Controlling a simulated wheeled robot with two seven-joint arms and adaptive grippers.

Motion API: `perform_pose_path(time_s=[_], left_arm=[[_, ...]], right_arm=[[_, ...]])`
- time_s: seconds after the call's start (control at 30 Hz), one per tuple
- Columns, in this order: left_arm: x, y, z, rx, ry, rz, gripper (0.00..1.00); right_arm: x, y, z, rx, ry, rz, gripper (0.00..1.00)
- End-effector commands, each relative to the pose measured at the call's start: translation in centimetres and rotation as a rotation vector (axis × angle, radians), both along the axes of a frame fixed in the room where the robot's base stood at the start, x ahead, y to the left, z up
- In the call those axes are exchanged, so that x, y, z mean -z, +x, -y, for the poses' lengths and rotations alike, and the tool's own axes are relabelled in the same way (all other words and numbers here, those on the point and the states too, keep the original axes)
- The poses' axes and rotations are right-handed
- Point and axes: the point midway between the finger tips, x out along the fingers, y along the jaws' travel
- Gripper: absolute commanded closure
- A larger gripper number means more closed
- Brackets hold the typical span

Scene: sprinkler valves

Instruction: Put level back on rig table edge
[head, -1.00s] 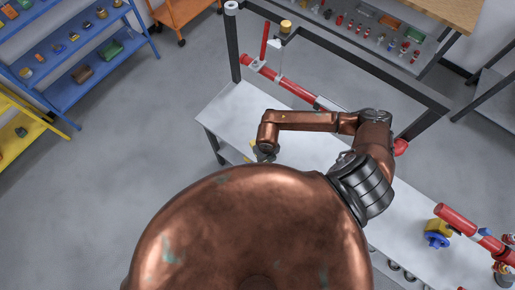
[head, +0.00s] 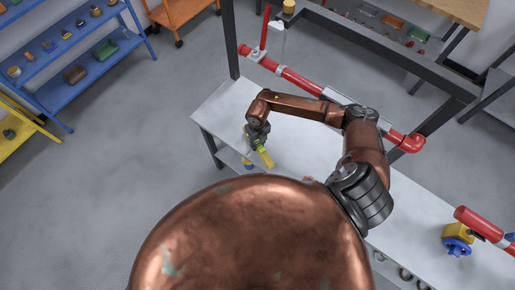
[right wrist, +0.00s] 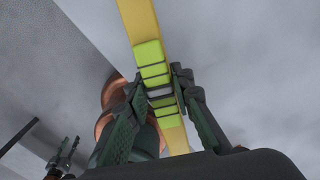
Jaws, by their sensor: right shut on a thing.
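My right gripper (head: 258,138) is shut on the yellow-green level (head: 265,158), over the near left part of the rig table (head: 222,104). The level points down and right in the head view, and its far end is near the table's front edge. I cannot tell whether it touches the top. In the right wrist view the fingers (right wrist: 158,88) close around the middle of the level (right wrist: 150,58), a yellow bar with bright green blocks. What seems to be my left gripper (right wrist: 63,155) shows small at the lower left there, its fingers apart. It is hidden in the head view.
A red pipe (head: 295,78) runs along the back of the table below a dark frame. A yellow and blue valve (head: 457,240) sits on another red pipe at the right. A small blue and yellow thing (head: 248,163) shows by the front edge. The left tabletop is mostly clear.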

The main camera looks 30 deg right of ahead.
Motion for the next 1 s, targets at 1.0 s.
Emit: perform_pose_path(time_s=[1.0], left_arm=[[2.5, -0.4, 0.0, -0.001, 0.000, -0.006, 0.60]], right_arm=[[3.5, 0.0, 0.0, 0.001, 0.000, -0.001, 0.61]])
